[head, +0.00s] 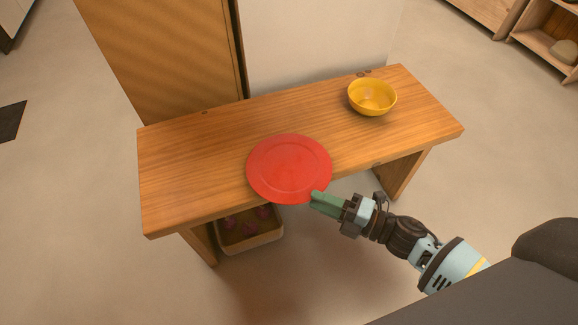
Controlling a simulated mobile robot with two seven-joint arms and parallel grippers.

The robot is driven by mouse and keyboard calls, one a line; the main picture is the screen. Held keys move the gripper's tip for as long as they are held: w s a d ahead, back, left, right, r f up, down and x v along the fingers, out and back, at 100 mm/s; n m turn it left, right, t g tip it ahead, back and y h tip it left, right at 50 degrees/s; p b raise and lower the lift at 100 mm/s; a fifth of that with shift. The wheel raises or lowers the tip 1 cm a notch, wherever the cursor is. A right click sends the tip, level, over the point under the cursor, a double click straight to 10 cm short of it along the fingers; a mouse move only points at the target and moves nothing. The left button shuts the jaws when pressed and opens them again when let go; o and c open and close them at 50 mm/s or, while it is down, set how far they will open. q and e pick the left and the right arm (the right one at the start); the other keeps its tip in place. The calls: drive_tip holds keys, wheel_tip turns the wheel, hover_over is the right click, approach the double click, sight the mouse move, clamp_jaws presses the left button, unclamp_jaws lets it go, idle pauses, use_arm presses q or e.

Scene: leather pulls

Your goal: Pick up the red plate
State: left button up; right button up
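A round red plate (288,168) lies near the front edge of a wooden bench (190,160), its lower right rim at or slightly past that edge. My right gripper (316,201) comes in from the lower right, with its green fingers at the plate's lower right rim. The fingers look close together there; I cannot tell whether they grip the rim or only touch or overlap it in the picture. My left gripper is not in the picture.
A yellow bowl (371,97) stands at the bench's back right. A bin (250,238) with several dark reddish things sits on the floor under the bench. A wooden panel (170,60) and a pale wall stand behind. The bench's left part is clear.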

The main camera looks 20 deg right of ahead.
sight(305, 191)
drive_tip(key=shift+w+d+b+x, duration=0.1)
drive_tip(key=shift+b+x, duration=0.05)
drive_tip(key=shift+x, duration=0.65)
drive_tip(key=shift+w+d+b+x, duration=0.1)
drive_tip(key=shift+b+x, duration=0.1)
drive_tip(key=shift+x, duration=0.55)
drive_tip(key=shift+w+d+b+x, duration=0.1)
drive_tip(key=shift+w+b+x, duration=0.05)
drive_tip(key=shift+x, duration=0.65)
drive_tip(key=shift+d, duration=0.1)
drive_tip(key=shift+c, duration=0.4)
drive_tip(key=shift+r, duration=0.1)
clamp_jaws()
